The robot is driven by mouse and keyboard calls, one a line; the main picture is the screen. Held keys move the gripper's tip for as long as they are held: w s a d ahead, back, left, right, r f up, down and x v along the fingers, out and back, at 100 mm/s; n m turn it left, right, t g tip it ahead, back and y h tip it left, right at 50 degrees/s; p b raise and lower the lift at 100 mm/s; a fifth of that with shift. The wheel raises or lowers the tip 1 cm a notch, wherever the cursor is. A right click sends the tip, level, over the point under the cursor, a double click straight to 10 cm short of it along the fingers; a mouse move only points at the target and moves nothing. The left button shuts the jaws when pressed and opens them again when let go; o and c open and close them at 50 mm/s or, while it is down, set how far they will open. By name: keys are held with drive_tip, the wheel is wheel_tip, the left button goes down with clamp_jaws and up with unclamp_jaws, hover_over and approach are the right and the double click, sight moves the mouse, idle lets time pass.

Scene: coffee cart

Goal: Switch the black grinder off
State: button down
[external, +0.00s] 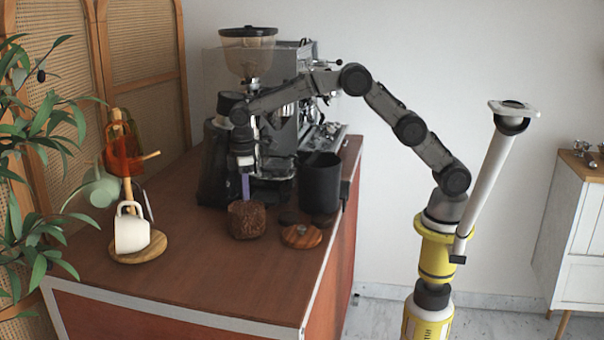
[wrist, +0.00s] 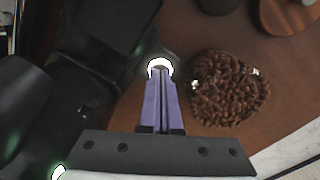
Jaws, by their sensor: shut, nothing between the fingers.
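The black grinder, with a clear, brownish hopper (external: 248,50) on top, stands at the back of the wooden counter. My arm hides much of its body. My gripper (external: 245,197) points down in front of the dark machines, its purple fingers shut and empty. In the wrist view the closed fingertips (wrist: 160,72) overlap a bright white ring (wrist: 160,63) beside a dark body (wrist: 105,22). I cannot tell whether the ring is the grinder's switch, or whether the fingertips touch it. The switch's position cannot be made out.
A bowl of coffee beans (external: 248,220) stands just below my gripper; the beans (wrist: 230,88) also show right of the fingers. A black bin (external: 320,183) and a wooden disc (external: 301,236) are to the right. A white mug (external: 131,230) stands left. The front counter is clear.

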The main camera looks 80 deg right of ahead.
drive_tip(key=shift+f, duration=0.35)
idle(0.5)
drive_tip(key=shift+r, duration=2.8)
